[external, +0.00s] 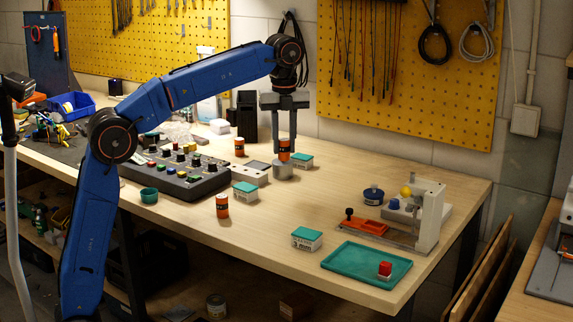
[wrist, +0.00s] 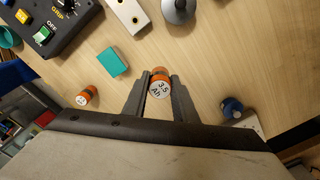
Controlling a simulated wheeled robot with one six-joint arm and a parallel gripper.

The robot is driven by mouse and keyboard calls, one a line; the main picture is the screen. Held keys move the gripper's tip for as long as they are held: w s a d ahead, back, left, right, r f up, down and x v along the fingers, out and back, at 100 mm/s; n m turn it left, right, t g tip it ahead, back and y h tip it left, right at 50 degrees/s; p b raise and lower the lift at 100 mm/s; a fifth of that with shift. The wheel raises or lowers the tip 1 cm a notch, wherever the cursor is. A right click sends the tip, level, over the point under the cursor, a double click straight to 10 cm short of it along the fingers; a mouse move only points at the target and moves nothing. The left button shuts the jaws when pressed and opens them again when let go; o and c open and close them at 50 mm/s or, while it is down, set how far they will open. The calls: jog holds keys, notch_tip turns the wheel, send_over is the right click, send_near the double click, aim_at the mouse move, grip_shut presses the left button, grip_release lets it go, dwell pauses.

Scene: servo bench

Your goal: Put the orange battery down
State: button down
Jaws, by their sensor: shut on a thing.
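My gripper (external: 284,150) is shut on an orange battery (external: 284,155) with a dark band. In the wrist view the battery (wrist: 160,84) sits between the two fingertips, its pale end marked "3.5 Ah" facing the camera. In the external view it appears just above a grey round piece (external: 283,171). In the wrist view that grey piece (wrist: 178,10) lies apart, farther up the picture. The exact height of the battery over the bench is hard to tell. Similar orange batteries stand on the bench, one in front (external: 222,207) and one farther back (external: 239,147).
Teal-topped boxes stand near the gripper (external: 302,160), by the control box (external: 245,193) and at the front (external: 307,239). The black control box (external: 175,175) is at left. A green tray (external: 345,262) and a white fixture (external: 432,215) are at right. Bare bench lies between.

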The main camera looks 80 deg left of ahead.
jog(key=shift+w+a+f, duration=0.1)
jog(key=shift+w+a, duration=0.05)
jog(key=shift+a, duration=0.4)
jog(key=shift+a+f, duration=0.2)
jog(key=shift+f, duration=4.7)
jog(key=shift+f, duration=0.15)
jog(key=c, duration=1.4)
grip_release()
jog(key=shift+c, duration=0.2)
notch_tip(320, 180, up, 12)
jog(key=shift+r, duration=0.15)
